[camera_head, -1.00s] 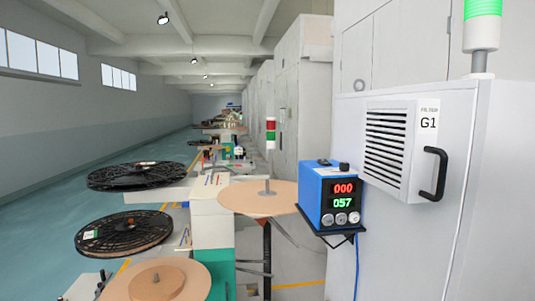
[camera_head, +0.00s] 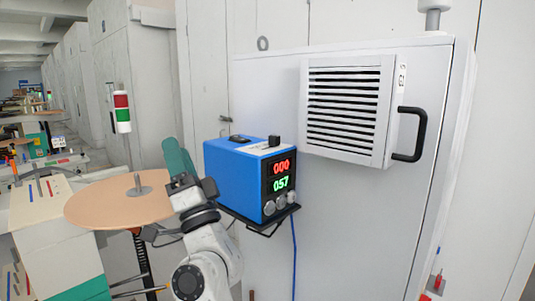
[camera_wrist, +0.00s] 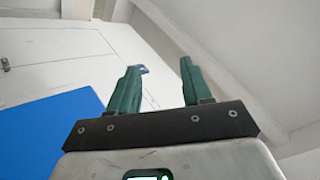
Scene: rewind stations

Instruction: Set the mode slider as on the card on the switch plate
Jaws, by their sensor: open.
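A blue controller box (camera_head: 235,175) with a red 000 and a green 057 display stands on a black shelf at the white cabinet. Its pale top carries a black knob (camera_head: 274,141) and a low dark part (camera_head: 239,138); I cannot tell whether either is the mode slider. I cannot make out the card or the switch plate. My gripper (camera_head: 178,150) is raised just left of the box, apart from it. In the wrist view my gripper (camera_wrist: 158,75) has two green fingers spread with nothing between them, and the blue box (camera_wrist: 45,140) fills the lower left.
The cabinet (camera_head: 340,190) has a louvred filter (camera_head: 343,108) and a protruding black handle (camera_head: 411,135). A blue cable (camera_head: 294,262) hangs below the box. A round tan disc (camera_head: 115,202) with a spindle lies left of my arm. Small red parts (camera_head: 438,281) show at lower right.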

